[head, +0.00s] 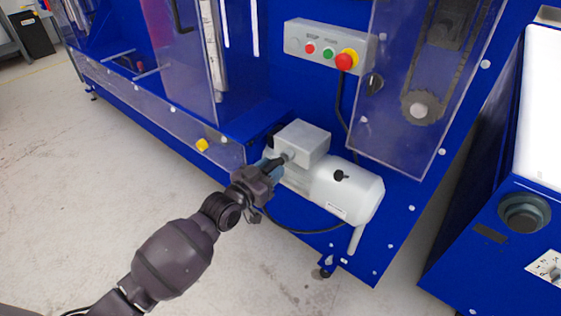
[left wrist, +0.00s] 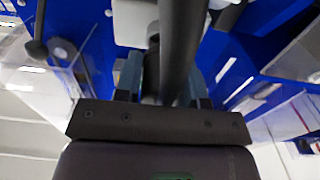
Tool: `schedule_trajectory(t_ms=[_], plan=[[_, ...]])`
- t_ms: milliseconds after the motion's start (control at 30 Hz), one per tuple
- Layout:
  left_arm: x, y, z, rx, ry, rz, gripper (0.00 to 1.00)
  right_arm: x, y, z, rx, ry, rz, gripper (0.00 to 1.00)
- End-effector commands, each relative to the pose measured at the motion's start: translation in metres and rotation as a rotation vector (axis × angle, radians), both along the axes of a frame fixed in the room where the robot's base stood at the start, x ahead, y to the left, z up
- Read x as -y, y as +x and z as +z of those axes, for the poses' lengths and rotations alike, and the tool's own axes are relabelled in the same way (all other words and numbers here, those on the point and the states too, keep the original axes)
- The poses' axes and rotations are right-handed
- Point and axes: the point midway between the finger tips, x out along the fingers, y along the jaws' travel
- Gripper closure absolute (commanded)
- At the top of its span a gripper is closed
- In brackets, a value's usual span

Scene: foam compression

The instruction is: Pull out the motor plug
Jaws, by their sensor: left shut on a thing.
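The white motor (head: 345,187) is mounted low on the blue machine, with a grey-white box (head: 303,141) on top of it. My left gripper (head: 275,165) is at the left side of this box, shut on the motor plug (head: 287,157). The plug is mostly hidden by the fingers, and I cannot tell whether it is still seated in the box. In the left wrist view the gripper's fingers (left wrist: 160,78) close from both sides on a dark, thick piece that runs up the middle. My right gripper is not in view.
A control box (head: 328,47) with coloured buttons and a red emergency stop is above the motor. A clear guard (head: 395,90) covers a chain and sprocket on the right. A black cable (head: 300,230) hangs under the motor. The floor (head: 90,200) to the left is free.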

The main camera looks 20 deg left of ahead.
Motion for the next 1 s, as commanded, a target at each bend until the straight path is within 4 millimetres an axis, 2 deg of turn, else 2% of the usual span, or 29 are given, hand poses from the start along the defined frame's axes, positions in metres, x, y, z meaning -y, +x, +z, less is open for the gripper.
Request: schedule_trajectory(t_ms=[1000], plan=[[-0.010, -0.028, 0.001, 0.001, 0.000, 0.000, 1.00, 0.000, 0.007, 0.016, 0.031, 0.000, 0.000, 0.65]])
